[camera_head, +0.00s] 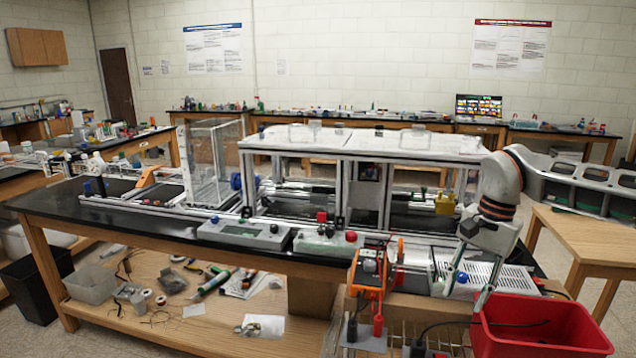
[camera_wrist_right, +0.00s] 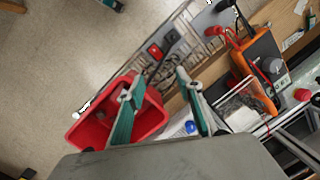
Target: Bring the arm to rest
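My right arm (camera_head: 502,185) comes in from the right and bends downward over the right end of the black-topped bench. My right gripper (camera_head: 464,294) points down in the head view, its two fingers spread apart with nothing between them. In the right wrist view, the gripper (camera_wrist_right: 160,77) also shows open and empty, with teal finger pads. It hangs beside the red bin (camera_head: 540,350), which appears behind one finger in the wrist view (camera_wrist_right: 88,132). I cannot tell whether the fingertips touch anything. My left gripper is not in view.
The extrusion frame (camera_head: 338,180) stands on the bench (camera_head: 130,222). An orange-cased device (camera_head: 369,275) and a white slotted box (camera_head: 505,277) sit near the gripper. The wooden lower shelf (camera_head: 215,325) holds tools. A wooden table (camera_head: 590,240) stands at the right; its near top is clear.

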